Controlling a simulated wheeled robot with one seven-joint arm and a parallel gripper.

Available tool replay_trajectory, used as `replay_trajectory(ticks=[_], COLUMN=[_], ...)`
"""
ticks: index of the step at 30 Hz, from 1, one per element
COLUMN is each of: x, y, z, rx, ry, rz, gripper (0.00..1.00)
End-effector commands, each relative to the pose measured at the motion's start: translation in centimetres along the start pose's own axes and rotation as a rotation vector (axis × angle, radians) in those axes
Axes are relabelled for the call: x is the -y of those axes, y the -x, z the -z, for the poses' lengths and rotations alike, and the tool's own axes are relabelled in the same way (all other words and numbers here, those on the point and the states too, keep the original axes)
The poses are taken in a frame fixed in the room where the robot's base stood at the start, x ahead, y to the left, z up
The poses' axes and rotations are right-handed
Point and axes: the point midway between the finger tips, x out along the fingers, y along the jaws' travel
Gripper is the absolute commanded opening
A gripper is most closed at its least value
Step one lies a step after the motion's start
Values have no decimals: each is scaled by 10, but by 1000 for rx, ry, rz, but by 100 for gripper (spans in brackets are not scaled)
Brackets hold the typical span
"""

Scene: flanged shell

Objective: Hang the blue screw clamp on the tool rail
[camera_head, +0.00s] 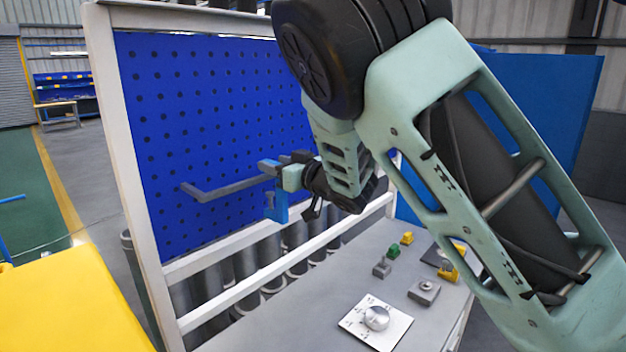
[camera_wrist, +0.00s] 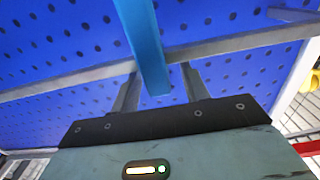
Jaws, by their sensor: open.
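The blue screw clamp (camera_head: 277,204) is at the right part of the grey tool rail (camera_head: 225,187), in front of the blue perforated panel. In the wrist view the clamp's blue bar (camera_wrist: 145,45) crosses in front of the rail (camera_wrist: 230,47). Its lower end lies between my two fingers, with a gap on each side. My gripper (camera_wrist: 160,72) is open around the bar and does not grip it. In the head view my gripper (camera_head: 298,168) is beside the clamp, at the rail. The contact of clamp and rail is partly hidden, but the clamp appears to hang there.
The perforated panel (camera_head: 200,110) stands in a pale frame behind the rail. A yellow surface (camera_head: 75,305) is at lower left.

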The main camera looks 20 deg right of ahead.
Motion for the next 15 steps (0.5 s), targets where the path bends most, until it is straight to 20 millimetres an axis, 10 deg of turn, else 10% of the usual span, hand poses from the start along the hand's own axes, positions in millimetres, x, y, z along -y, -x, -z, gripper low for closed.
replay_trajectory(ticks=[15], x=[0], y=[96], z=[-2], rx=[-6], ry=[-5], rz=[0], gripper=[45])
